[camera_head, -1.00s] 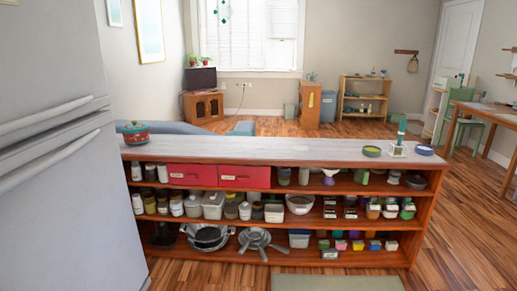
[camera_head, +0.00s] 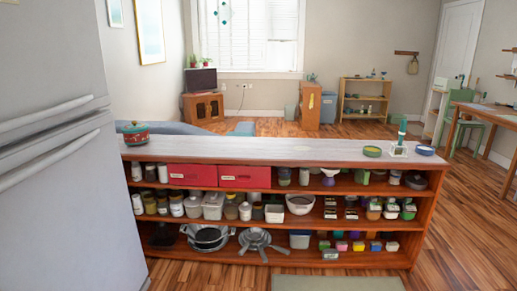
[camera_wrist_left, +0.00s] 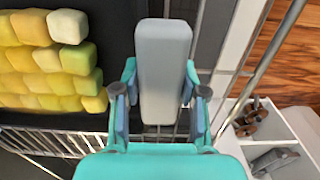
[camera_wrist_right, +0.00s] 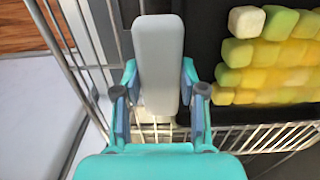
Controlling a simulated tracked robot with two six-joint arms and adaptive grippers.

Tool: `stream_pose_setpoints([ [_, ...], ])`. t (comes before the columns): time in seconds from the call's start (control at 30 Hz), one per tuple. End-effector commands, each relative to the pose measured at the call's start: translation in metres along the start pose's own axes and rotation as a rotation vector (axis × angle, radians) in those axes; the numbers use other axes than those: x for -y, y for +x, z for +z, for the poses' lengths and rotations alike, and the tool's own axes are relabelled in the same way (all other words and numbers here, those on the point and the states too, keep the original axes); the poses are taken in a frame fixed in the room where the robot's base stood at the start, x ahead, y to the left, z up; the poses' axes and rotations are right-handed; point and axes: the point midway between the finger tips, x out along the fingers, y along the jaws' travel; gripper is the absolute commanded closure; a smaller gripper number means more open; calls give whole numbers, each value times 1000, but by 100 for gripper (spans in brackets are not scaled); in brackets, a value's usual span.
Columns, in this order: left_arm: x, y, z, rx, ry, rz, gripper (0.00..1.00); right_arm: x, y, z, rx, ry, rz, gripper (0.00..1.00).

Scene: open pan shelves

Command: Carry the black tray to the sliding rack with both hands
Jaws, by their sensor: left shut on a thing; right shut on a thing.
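The black tray shows in the left wrist view (camera_wrist_left: 117,45) and the right wrist view (camera_wrist_right: 207,50). It carries several yellow and green cubes (camera_wrist_right: 265,60). My left gripper (camera_wrist_left: 163,65) is shut at one edge of the tray. My right gripper (camera_wrist_right: 158,65) is shut at the other edge. The gripped parts are hidden behind the fingers. A wire rack (camera_wrist_left: 35,143) shows along the tray's near edge and also in the right wrist view (camera_wrist_right: 270,137). I cannot tell whether the tray rests on it. The head view shows neither tray nor grippers.
A long wooden shelf unit (camera_head: 290,189) holds pans (camera_head: 207,237), jars and red boxes. A red pot (camera_head: 134,133) stands on its top, which is mostly clear. A fridge (camera_head: 60,200) stands left. A white bin (camera_wrist_left: 285,130) with small items lies beyond the rack's metal rail.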

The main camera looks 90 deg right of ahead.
Motion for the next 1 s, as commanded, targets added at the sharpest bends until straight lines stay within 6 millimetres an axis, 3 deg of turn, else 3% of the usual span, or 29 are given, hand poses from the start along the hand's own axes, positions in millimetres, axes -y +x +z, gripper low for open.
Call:
stream_pose_setpoints([
  [0.9,0,2,0,1,1,-1,100,-1,2,0,-1,1,0,100],
  [0.93,0,2,0,1,1,-1,55,-1,2,0,-1,1,0,100],
  [1.0,0,2,0,1,1,-1,43,-1,2,0,-1,1,0,100],
])
